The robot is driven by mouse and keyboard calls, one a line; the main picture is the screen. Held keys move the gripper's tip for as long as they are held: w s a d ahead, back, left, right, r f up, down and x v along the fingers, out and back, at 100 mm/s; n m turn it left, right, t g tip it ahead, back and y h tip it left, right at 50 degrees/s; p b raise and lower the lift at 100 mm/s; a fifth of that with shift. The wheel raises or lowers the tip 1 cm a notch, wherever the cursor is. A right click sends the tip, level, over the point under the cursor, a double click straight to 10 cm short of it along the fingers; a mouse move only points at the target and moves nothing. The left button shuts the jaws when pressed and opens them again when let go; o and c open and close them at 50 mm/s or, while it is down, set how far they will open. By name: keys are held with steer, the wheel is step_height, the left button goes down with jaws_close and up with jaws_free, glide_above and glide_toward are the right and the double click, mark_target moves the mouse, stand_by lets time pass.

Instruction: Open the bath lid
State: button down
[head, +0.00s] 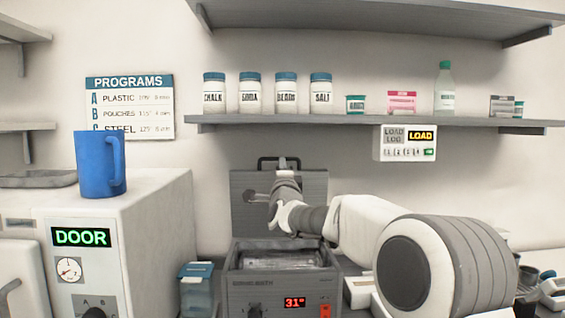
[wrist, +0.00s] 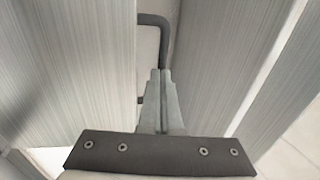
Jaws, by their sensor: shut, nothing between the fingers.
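The bath (head: 268,290) is a grey box with a red "31°" display, at the bottom centre of the head view. Its lid (head: 240,215) stands raised, about upright, at the back of the bath, so the basin (head: 284,262) shows uncovered. The dark lid handle (head: 278,160) is at the lid's top edge; a dark bar (wrist: 153,19), likely this handle, shows in the wrist view. My gripper (head: 284,180) is in front of the raised lid and hides part of it. In the wrist view its fingers (wrist: 161,73) are together and empty, between grey brushed panels. Contact with the lid cannot be told.
A white machine (head: 150,220) with a "DOOR" display stands left, a blue mug (head: 100,165) on top. A blue-lidded container (head: 197,290) stands left beside the bath. A shelf (head: 350,122) with jars and a small "LOAD" panel (head: 404,143) runs above.

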steer(key=shift+w+r+g+p, duration=0.3)
steer(key=shift+w+p, duration=0.4)
steer(key=shift+p, duration=0.35)
steer(key=shift+w+r+g+p, duration=0.15)
steer(key=shift+w+g+p, duration=0.2)
steer(key=shift+w+p, duration=0.55)
steer(key=shift+w+r+g+p, duration=0.3)
steer(key=shift+w+p, duration=0.2)
steer(key=shift+p, duration=0.7)
steer(key=shift+w+f+g+p, duration=0.3)
steer(key=shift+w+g+p, duration=0.4)
steer(key=shift+p, duration=0.7)
steer(key=shift+w, duration=0.1)
